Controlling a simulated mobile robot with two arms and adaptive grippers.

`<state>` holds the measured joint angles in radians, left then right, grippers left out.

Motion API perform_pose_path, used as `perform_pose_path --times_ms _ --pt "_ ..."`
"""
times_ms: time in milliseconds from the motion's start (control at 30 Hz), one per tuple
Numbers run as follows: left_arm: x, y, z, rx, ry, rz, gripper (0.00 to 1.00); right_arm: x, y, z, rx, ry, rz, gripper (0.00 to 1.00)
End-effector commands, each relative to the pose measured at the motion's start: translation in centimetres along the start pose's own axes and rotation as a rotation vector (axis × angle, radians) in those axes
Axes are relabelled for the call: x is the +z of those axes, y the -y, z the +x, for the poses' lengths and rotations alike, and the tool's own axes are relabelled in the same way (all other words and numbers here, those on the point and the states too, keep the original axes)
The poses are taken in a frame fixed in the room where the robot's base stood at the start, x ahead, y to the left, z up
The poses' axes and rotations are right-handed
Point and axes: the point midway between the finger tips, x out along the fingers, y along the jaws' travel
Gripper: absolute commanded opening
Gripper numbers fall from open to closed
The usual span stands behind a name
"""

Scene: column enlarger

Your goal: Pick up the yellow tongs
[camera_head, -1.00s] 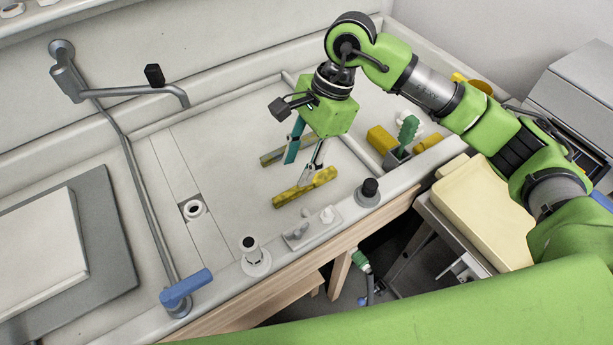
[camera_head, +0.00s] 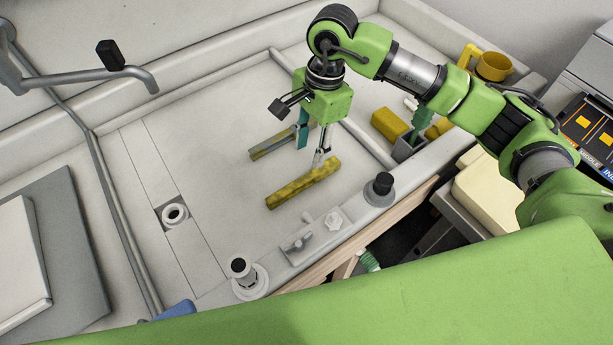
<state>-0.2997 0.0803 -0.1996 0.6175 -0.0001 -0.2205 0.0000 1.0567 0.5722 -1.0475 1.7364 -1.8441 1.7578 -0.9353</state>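My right gripper (camera_head: 312,153) hangs over the basin, pointing down. Its teal finger and its silver finger are spread apart with nothing held between them. The silver finger's tip overlaps the far edge of the yellow tongs in the picture; I cannot tell whether it touches. The teal finger is near a second, grey-and-yellowish bar (camera_head: 270,146) lying behind. My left gripper is not in view.
A yellow block (camera_head: 389,123) and a grey holder with a green item (camera_head: 410,145) stand right of the gripper. A yellow mug (camera_head: 492,66) is at the far right. Knobs (camera_head: 379,189) line the basin's front rim. A grey pipe (camera_head: 130,225) crosses the left. The basin floor between is clear.

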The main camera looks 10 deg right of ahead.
Motion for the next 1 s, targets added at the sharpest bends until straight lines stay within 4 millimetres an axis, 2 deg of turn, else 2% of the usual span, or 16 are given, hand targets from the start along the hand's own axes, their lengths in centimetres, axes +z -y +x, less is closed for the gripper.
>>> perform_pose_path --times_ms 100,200,467,600,700,800,1000 --pt "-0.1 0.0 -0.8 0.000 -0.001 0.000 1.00 0.1 -0.1 2.3 0.004 0.001 -0.001 0.35" --pt "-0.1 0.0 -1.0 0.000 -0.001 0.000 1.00 0.1 0.0 3.7 0.001 0.002 0.000 0.35" --pt "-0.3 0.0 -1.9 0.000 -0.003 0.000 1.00 0.3 -0.2 5.6 0.004 0.002 -0.002 0.35" --pt "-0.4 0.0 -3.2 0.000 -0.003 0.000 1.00 0.5 -0.5 7.7 0.005 0.003 0.000 0.35" --pt "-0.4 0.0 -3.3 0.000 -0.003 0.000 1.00 0.4 -0.3 9.2 0.002 0.002 0.000 0.35" --pt "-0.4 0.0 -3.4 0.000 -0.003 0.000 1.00 0.3 -0.3 9.9 0.000 0.000 0.000 0.35" --pt "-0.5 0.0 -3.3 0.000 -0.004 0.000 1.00 0.3 -0.3 10.0 -0.001 0.000 -0.001 0.35"
